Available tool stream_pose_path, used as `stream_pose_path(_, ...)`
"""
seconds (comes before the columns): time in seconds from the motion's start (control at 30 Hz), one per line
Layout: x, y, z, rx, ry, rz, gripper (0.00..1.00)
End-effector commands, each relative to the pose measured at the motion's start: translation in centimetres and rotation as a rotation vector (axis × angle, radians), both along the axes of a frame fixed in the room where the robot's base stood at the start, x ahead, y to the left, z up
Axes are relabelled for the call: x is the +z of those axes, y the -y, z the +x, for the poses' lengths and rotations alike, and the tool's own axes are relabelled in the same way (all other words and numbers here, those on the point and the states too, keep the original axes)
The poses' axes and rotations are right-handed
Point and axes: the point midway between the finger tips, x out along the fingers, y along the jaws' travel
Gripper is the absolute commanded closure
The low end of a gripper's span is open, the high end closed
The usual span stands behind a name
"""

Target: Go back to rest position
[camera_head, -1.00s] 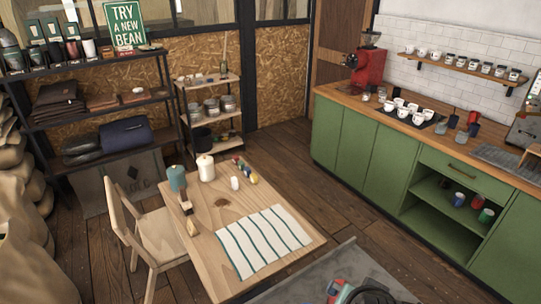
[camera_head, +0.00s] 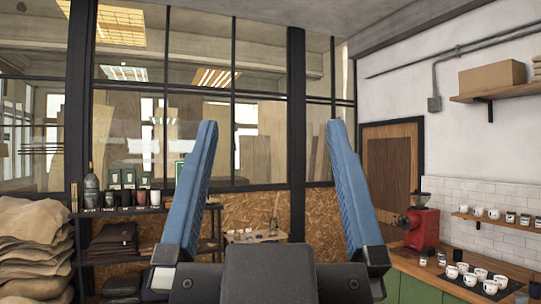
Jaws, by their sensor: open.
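My gripper (camera_head: 267,150) is raised in the middle of the view, close to the camera. Its two blue fingers point upward and stand wide apart. The palm and finger mounts are dark, at the bottom centre. My gripper touches nothing that I can see.
A shelf with cups and bags (camera_head: 145,209) stands behind the left finger. Stacked sacks (camera_head: 35,245) are at the far left. A red grinder (camera_head: 420,230) and white cups on a tray (camera_head: 470,275) stand on the right counter.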

Motion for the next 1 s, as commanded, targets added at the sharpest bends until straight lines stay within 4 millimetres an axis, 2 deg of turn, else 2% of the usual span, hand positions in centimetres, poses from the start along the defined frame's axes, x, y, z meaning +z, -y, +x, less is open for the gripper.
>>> stream_pose_path(0.13, -0.1, 0.0, 0.1, 0.0, -0.003, 0.0, 0.0)
stream_pose_path(0.27, -2.5, 0.0, 0.1, 0.003, -0.004, 0.001, 0.0)
stream_pose_path(0.5, -8.4, -0.1, 0.1, 0.013, -0.003, 0.003, 0.0)
stream_pose_path(0.57, -9.2, -0.2, 0.2, 0.016, -0.003, 0.002, 0.0)
stream_pose_path(1.0, -9.1, -0.2, 0.1, 0.018, -0.001, 0.003, 0.0)
